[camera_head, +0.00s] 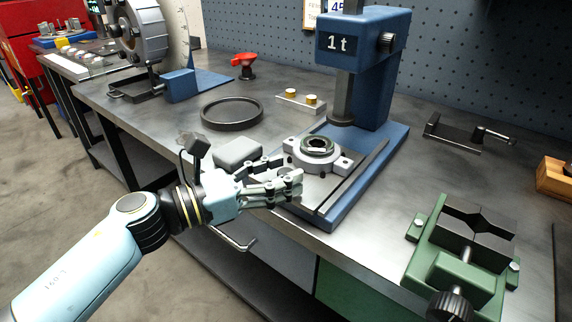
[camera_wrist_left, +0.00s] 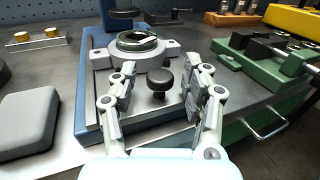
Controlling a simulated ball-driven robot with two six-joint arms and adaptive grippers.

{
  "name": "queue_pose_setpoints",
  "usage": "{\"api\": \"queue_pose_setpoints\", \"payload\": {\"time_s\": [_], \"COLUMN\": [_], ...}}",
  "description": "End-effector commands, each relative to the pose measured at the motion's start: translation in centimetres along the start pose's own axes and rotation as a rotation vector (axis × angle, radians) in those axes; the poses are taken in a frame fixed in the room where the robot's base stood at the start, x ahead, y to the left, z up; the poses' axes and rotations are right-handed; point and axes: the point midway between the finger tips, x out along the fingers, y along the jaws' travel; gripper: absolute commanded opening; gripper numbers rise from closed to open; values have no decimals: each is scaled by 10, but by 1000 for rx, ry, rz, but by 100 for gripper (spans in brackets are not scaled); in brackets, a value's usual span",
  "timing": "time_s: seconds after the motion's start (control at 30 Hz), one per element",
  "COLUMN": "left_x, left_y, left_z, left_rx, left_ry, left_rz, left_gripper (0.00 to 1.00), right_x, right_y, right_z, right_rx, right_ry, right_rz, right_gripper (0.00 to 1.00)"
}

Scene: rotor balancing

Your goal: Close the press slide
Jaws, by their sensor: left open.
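The blue press marked "1 t" (camera_head: 372,60) stands on the workbench. Its slide (camera_head: 328,187) is a flat metal plate on the press base, also seen in the left wrist view (camera_wrist_left: 143,104). A light grey flanged housing (camera_head: 300,152) with a dark ring sits on the slide, in front of the press ram (camera_head: 343,98). A black round knob (camera_wrist_left: 159,81) stands at the slide's near end. My left gripper (camera_head: 290,174) is open at the bench's front edge, and in the wrist view its fingers lie either side of the knob with visible gaps. My right gripper is not in view.
A grey block (camera_head: 238,152) lies just left of the press base. A dark ring (camera_head: 231,111) and a small holder with brass pieces (camera_head: 300,102) lie behind it. A green vise (camera_head: 455,258) stands to the right at the bench front.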

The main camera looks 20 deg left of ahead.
Motion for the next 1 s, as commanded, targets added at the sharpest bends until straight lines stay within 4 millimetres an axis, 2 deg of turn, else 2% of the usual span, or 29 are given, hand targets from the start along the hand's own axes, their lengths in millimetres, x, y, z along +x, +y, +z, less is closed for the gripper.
{"api": "queue_pose_setpoints", "payload": {"time_s": [0.13, 0.43, 0.8, 1.0], "left_x": [12, 14, 14, 14], "left_y": [0, 0, 0, 0], "left_z": [0, -1, 0, 0], "left_rx": [-1, -1, -1, 0], "left_ry": [-1, 1, 0, 0], "left_rz": [-1, -1, -1, -1], "left_gripper": [49, 49, 0, 0], "right_x": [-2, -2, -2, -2], "right_y": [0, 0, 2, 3], "right_z": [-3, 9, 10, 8], "right_rx": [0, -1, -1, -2], "right_ry": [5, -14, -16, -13], "right_rz": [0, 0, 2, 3], "right_gripper": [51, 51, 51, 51]}}
